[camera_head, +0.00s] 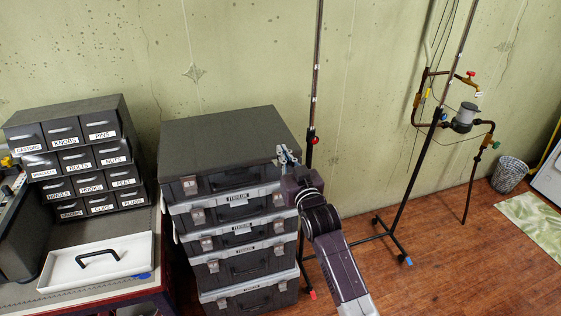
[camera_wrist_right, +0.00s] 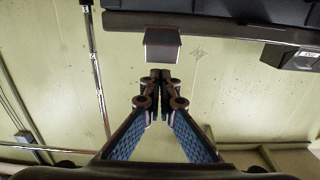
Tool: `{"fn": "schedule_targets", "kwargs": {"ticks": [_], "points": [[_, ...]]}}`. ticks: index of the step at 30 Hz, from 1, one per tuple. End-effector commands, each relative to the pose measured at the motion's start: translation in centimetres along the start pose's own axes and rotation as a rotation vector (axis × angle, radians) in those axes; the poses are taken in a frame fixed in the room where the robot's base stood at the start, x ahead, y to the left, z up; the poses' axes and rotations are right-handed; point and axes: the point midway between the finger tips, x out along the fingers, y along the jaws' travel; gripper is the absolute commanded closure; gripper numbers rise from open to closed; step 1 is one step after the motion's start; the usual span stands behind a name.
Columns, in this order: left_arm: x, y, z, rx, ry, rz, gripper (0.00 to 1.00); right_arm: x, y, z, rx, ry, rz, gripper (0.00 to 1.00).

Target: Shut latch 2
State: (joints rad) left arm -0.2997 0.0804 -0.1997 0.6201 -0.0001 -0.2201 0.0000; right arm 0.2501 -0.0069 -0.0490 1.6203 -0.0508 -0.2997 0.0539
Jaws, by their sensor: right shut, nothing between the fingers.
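A stack of dark cases with grey trim stands by the wall, its top case (camera_head: 230,140) closed-looking. One latch (camera_head: 190,186) shows on the left of the top case's front. My right gripper (camera_head: 287,154) is at the right front corner of that case and covers that area in the head view. In the right wrist view a grey latch flap (camera_wrist_right: 162,46) projects from the dark case edge (camera_wrist_right: 210,24). The shut, empty fingertips (camera_wrist_right: 160,74) point at it, with little or no visible gap. I cannot read a latch number. My left gripper is out of view.
A labelled drawer cabinet (camera_head: 80,150) stands left of the stack, with a white tray (camera_head: 98,262) in front. A pole stand (camera_head: 316,80) rises close behind the gripper. A pipe stand (camera_head: 440,110) is farther right. Wooden floor (camera_head: 450,265) is open at right.

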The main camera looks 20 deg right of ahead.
Motion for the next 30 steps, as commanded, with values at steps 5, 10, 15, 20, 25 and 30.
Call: {"fn": "schedule_targets", "kwargs": {"ticks": [5, 10, 15, 20, 25, 30], "points": [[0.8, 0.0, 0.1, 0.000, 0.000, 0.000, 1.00, 0.0, 0.0, 1.1, 0.000, -0.002, 0.000, 1.00], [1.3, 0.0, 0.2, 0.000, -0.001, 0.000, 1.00, 0.0, 0.0, 2.0, 0.000, -0.002, 0.000, 1.00], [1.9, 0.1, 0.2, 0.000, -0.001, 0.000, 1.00, 0.0, 0.0, 2.9, 0.000, -0.002, 0.000, 1.00], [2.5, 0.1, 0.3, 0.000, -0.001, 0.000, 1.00, 0.0, 0.0, 3.6, 0.000, -0.002, 0.000, 1.00], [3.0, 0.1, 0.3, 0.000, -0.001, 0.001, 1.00, 0.0, 0.0, 4.5, 0.000, -0.002, 0.000, 1.00], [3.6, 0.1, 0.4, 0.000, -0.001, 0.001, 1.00, 0.0, 0.0, 5.3, 0.000, -0.002, 0.000, 1.00]]}}
